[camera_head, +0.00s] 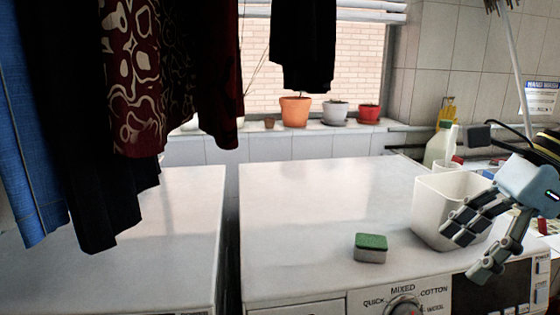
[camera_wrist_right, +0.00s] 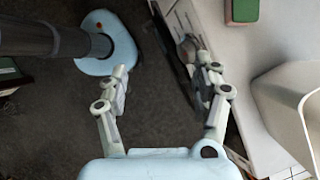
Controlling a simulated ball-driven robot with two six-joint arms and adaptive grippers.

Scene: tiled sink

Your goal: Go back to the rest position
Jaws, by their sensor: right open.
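My right gripper (camera_head: 462,248) is at the right of the head view, in front of a white bin (camera_head: 432,196) and over the front edge of the right-hand machine. In the right wrist view the same gripper (camera_wrist_right: 168,85) has its two fingers spread apart with nothing between them. Below them are the dark floor and the machine's front. My left gripper does not show in either view.
A green-topped sponge (camera_head: 371,247) lies on the white washing machine top (camera_head: 310,205), left of the bin. It also shows in the right wrist view (camera_wrist_right: 243,10). Clothes (camera_head: 150,80) hang at the left. Plant pots (camera_head: 295,110) stand on the windowsill. A spray bottle (camera_head: 438,147) stands behind the bin.

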